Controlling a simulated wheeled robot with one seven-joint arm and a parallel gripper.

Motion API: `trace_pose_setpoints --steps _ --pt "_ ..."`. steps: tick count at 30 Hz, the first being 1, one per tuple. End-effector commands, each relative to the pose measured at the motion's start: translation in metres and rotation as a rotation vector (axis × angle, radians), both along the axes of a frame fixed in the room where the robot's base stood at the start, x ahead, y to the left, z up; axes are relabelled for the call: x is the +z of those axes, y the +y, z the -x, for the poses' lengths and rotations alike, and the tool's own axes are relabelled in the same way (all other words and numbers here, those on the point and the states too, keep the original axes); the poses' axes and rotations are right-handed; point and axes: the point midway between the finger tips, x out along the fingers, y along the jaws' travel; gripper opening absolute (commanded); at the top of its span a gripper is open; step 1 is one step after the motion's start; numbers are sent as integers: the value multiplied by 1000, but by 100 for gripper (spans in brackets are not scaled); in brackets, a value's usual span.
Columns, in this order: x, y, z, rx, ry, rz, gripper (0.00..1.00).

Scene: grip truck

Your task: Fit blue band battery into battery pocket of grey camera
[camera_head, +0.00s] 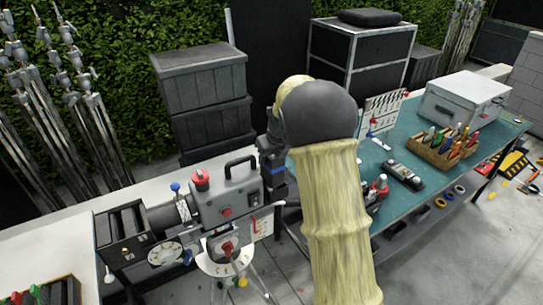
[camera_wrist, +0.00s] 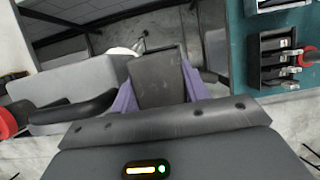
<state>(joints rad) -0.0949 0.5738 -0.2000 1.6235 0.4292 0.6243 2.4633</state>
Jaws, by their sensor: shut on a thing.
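The grey camera (camera_head: 228,200) stands on a support at the left of the head view, with a black top handle, red knobs and a lens box pointing left. Its grey body (camera_wrist: 75,82) and handle fill the left of the wrist view. My gripper (camera_head: 270,145) is at the camera's right rear end, partly hidden by my arm. It is shut on the blue band battery (camera_head: 274,168), a dark block with a blue stripe. In the wrist view the dark battery (camera_wrist: 159,78) sits between purple finger pads. The pocket is hidden, and I cannot tell whether battery and camera touch.
A teal table (camera_head: 412,205) at the right carries a wooden tray of markers (camera_head: 447,145), a silver case (camera_head: 465,98), a clapperboard (camera_head: 381,112) and a dark charger (camera_head: 401,175). Black crates (camera_head: 205,95) stand behind. A pale counter (camera_head: 50,245) lies at the left.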

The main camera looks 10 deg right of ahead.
Motion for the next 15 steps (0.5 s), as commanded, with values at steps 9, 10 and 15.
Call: trace_pose_setpoints --steps 9,10,15 --pt "0 0 0 0 -2 0 9" --pt "-1 0 0 0 -2 0 9" --pt "-5 -1 0 -1 -1 0 9"
